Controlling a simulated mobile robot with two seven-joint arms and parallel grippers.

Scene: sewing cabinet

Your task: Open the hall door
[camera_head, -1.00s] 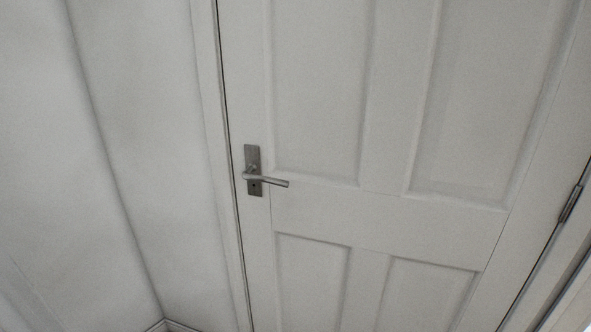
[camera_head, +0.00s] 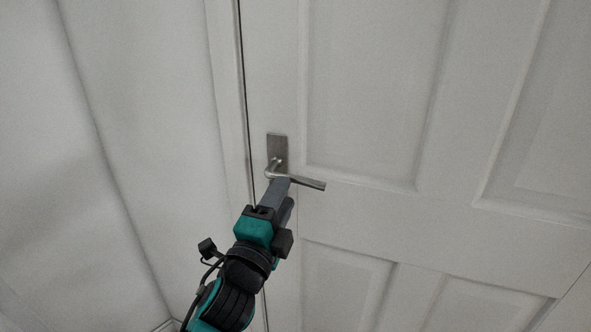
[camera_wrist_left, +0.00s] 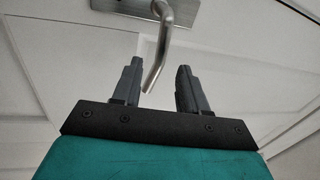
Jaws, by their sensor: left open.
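The white panelled hall door (camera_head: 370,100) looks shut, with only a thin dark line along its left edge. Its metal lever handle (camera_head: 310,184) sits on an upright plate (camera_head: 277,147) near that edge and points right. My left gripper (camera_head: 281,183) is at the lever, coming up from below, and hides part of the lever's root. In the left wrist view the lever (camera_wrist_left: 161,55) reaches down between the two open fingers of the gripper (camera_wrist_left: 160,70), with gaps seen on both sides. I cannot tell whether a finger touches it. My right gripper is not in view.
The white door frame (camera_head: 228,100) runs along the door's left side. A plain pale wall (camera_head: 110,150) stands left of it, close to my left arm. No loose objects show in front of the door.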

